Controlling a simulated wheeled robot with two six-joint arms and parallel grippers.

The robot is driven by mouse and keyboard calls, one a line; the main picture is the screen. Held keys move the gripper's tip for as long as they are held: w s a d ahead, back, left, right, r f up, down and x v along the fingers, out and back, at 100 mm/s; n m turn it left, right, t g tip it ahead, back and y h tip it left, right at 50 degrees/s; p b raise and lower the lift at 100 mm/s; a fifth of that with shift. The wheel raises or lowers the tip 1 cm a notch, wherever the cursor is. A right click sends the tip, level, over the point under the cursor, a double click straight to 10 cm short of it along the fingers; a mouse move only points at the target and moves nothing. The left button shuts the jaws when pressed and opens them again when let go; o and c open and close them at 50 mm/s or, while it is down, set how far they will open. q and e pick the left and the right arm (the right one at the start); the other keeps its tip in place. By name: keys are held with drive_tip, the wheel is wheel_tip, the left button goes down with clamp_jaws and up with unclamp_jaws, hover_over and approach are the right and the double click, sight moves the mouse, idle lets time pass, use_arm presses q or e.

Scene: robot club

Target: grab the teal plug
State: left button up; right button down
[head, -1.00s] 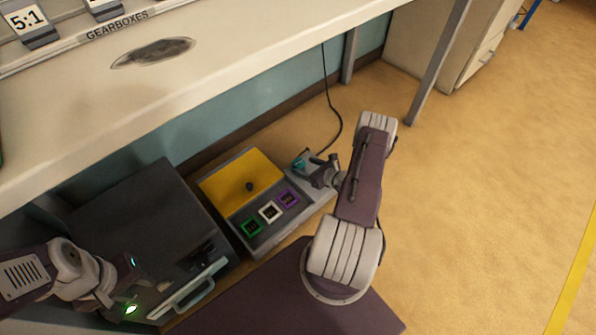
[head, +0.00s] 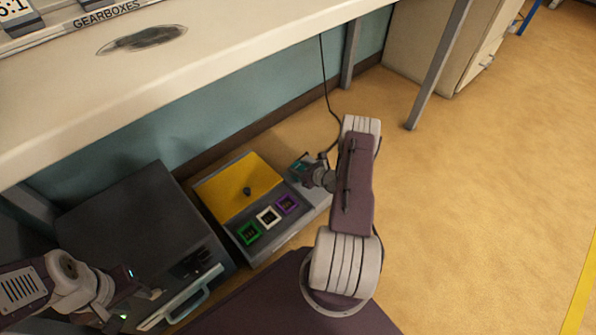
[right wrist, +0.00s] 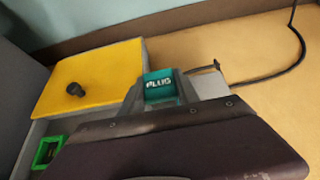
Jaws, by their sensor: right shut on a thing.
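The teal plug (head: 299,166) is at the right end of the low grey box with the sockets, and its black cable runs up behind it.
The grey box has a yellow panel (head: 228,195) with a black knob (head: 247,191) and green (head: 248,233), white (head: 268,217) and purple (head: 287,204) sockets. A dark case (head: 135,220) stands to its left. A bench (head: 200,75) overhangs them. Floor at right is clear.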

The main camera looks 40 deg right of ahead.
sight(298, 166)
wheel_tip(298, 166, up, 5)
drive_tip(key=p, duration=0.4)
drive_tip(key=shift+p, duration=0.35)
drive_tip(key=s+d+r, duration=0.2)
drive_tip(key=d+r, duration=0.1)
drive_tip(key=d, duration=0.2)
drive_tip(key=s+d+r+p, duration=0.1)
drive_tip(key=s+d+r, duration=0.2)
drive_tip(key=d, duration=0.2)
drive_tip(key=shift+d+p, duration=0.3)
drive_tip(key=shift+d, duration=0.05)
drive_tip(key=shift+a, duration=0.15)
